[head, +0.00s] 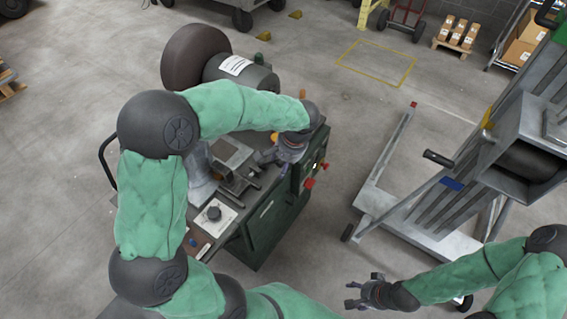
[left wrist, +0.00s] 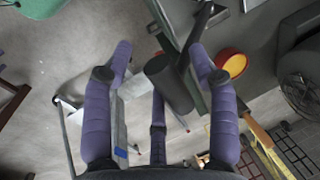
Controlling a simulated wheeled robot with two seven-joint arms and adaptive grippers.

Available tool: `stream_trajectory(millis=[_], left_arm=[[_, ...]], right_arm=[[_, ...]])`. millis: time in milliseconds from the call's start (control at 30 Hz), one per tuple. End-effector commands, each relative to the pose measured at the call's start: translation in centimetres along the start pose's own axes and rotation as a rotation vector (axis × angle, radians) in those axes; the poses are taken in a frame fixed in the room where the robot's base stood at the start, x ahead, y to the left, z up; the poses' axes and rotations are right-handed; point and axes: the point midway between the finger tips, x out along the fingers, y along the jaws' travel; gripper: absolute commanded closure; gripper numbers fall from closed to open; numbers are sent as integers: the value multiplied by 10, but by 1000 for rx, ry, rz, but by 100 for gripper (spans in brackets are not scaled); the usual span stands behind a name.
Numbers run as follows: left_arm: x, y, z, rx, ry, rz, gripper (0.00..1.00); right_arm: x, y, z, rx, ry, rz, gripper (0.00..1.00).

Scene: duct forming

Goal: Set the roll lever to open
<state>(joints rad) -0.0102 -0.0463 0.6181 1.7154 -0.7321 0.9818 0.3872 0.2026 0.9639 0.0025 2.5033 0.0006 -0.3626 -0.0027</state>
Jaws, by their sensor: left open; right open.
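The forming machine (head: 265,215) is a dark green cabinet with tooling on top and red knobs (head: 310,183) on its right side. My left gripper (head: 289,152) is over its right end. In the left wrist view, a dark cylindrical grip on a rod, apparently the roll lever (left wrist: 168,84), lies between the spread purple fingers of my left gripper (left wrist: 161,62). The fingers are open; whether any touches the grip cannot be told. In the head view the gripper hides this lever. My right gripper (head: 370,290) is open and empty, low and right of the machine.
A large dark roll and grey motor (head: 242,72) stand behind my left arm. A red-orange round part (left wrist: 231,65) is beside the lever. A grey wheeled frame (head: 430,235) stands right of the machine, with bare floor between. Loaded pallets and carts are at the back.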

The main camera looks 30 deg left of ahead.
Motion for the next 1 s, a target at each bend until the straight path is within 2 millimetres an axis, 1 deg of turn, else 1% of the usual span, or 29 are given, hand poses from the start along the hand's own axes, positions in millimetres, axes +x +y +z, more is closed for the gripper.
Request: stream_trajectory(millis=[233,433,467,767,867,1000], left_arm=[[0,0,0,0,0,0,41],[0,0,0,0,0,0,98],[0,0,0,0,0,0,100],[-1,-1,-1,-1,3,7,100],[-3,-5,-1,-3,3,23,100],[-9,-13,-1,-6,3,69,100]], right_arm=[[0,0,0,0,0,0,41],[0,0,0,0,0,0,41],[0,0,0,0,0,0,41],[-2,-1,0,0,0,0,41],[-7,-3,0,0,0,0,41],[-20,-7,1,0,0,0,41]])
